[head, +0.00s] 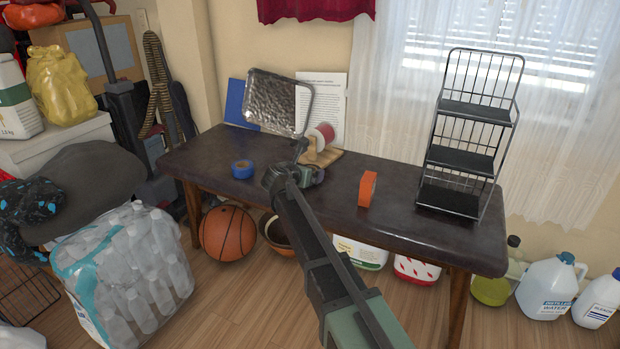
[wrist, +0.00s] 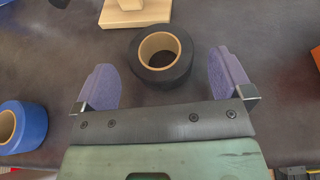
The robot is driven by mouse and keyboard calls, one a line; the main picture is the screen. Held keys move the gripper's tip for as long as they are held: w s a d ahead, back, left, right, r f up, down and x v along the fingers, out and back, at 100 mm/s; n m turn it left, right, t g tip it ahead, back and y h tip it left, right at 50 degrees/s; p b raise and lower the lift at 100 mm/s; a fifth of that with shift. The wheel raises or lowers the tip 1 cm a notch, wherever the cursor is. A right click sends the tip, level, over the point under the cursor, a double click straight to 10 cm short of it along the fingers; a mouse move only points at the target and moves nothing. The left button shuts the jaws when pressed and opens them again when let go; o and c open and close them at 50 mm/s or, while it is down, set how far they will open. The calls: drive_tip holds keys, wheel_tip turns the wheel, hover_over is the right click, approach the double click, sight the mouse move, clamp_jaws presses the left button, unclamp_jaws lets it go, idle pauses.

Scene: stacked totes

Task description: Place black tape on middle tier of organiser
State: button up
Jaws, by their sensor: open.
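The black tape (wrist: 165,77) is a dark roll with a tan core. In the wrist view it lies flat on the dark table, hole up, between and slightly beyond the two purple fingers of my gripper (wrist: 164,85). The fingers are open, with a gap on each side of the roll. In the head view my arm hides the tape. The organiser (head: 434,155) is a black wire rack with three stepped tiers at the table's right end. Its middle tier (head: 461,160) is bare.
A wooden stand (head: 323,156) with a red-and-white roll (head: 322,134) is behind. The table (head: 400,185) is clear between orange roll and organiser.

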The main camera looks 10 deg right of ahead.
drive_tip(key=x, duration=0.2)
drive_tip(key=shift+w+d+f+b, duration=0.15)
drive_tip(key=shift+w+f+b, duration=0.05)
drive_tip(key=shift+w+b, duration=0.1)
drive_tip(key=shift+s+r, duration=0.1)
drive_tip(key=shift+s, duration=0.05)
drive_tip(key=c, duration=1.1)
wheel_tip(320, 180, up, 20)
drive_tip(key=p, duration=2)
drive_tip(key=shift+r, duration=0.1)
